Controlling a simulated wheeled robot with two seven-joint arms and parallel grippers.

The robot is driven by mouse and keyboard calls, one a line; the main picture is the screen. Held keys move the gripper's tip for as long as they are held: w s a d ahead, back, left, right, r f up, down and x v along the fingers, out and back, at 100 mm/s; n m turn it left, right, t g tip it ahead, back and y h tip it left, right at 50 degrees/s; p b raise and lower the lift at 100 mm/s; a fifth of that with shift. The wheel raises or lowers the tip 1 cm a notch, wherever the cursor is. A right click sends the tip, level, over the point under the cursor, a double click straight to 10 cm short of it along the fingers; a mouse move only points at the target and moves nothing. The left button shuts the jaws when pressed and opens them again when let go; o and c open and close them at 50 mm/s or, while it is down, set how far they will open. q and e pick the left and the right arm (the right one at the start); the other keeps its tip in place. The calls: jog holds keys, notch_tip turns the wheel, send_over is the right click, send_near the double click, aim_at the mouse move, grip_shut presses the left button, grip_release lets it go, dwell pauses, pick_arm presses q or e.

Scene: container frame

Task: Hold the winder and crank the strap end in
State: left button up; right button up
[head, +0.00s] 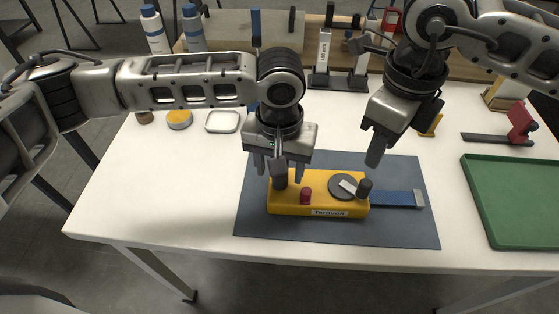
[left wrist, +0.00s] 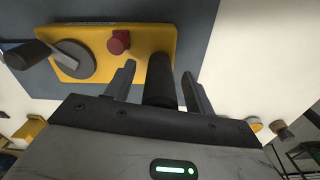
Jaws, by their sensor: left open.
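The yellow winder (head: 322,210) lies on a dark mat (head: 400,236). On it are a red knob (head: 306,196), a grey crank disc (head: 340,186) with a pale arm and a black crank handle (head: 365,188). A blue strap (head: 392,198) runs out to the right, with a grey strap end (head: 419,199). My left gripper (head: 279,172) is above the winder's left end. In the left wrist view its open fingers stand either side of a black post (left wrist: 159,88), apart from it. My right gripper (head: 376,145) is above and behind the crank; its finger gap is hidden.
A green tray (head: 515,242) sits at the right of the white table (head: 160,205). A red-and-grey tool (head: 519,125) lies behind it. A white dish (head: 222,122) and a yellow-topped tin (head: 179,120) are at the back left. Bottles (head: 154,30) and racks stand behind.

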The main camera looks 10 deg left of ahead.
pick_arm(q)
grip_shut()
pick_arm(e)
jog(key=shift+o, duration=0.7)
